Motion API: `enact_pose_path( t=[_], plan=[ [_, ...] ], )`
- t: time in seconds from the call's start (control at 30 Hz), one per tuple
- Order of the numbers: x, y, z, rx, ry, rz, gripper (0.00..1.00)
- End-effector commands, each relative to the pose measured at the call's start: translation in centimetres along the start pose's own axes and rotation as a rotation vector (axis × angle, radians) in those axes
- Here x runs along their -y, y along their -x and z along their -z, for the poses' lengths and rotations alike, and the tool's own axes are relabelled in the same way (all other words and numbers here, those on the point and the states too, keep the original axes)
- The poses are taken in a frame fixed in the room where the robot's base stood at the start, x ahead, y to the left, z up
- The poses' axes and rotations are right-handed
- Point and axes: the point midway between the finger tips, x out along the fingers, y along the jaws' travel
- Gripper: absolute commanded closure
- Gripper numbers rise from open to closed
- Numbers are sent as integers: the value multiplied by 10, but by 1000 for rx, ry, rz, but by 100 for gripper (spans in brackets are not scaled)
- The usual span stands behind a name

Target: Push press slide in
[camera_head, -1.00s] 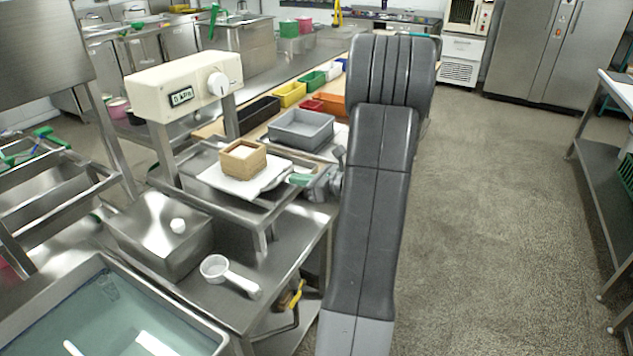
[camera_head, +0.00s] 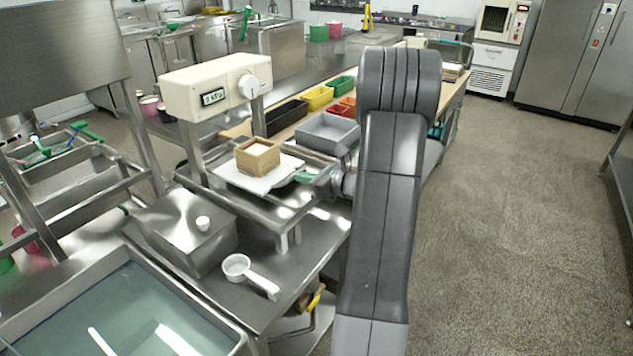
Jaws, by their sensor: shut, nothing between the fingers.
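The press has a cream head (camera_head: 215,86) with a small display and a white knob, on two metal posts. Below it, a white slide plate (camera_head: 256,182) lies on a metal tray (camera_head: 290,212) and carries a wooden box mould (camera_head: 258,157). The mould stands just in front of the right post, not fully between the posts. A green handle (camera_head: 304,177) sticks out at the slide's right end. My gripper (camera_head: 322,181) is shut at that end, close to the handle; contact cannot be told. My arm hides part of the gripper.
A grey bin (camera_head: 327,134) and coloured bins stand behind the tray. The floor at right is clear.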

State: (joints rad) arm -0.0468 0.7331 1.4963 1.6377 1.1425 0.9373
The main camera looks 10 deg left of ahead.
Motion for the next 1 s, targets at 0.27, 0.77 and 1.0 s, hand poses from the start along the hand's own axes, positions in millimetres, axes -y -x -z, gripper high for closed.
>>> enact_pose_path(
  t=[0.27, 0.77, 1.0],
  plan=[
    [0, -63, -13, 1, 1, -4, 100],
    [2, -116, -25, 1, 0, 1, 100],
    [2, -118, -27, 5, 1, 2, 100]
  ],
)
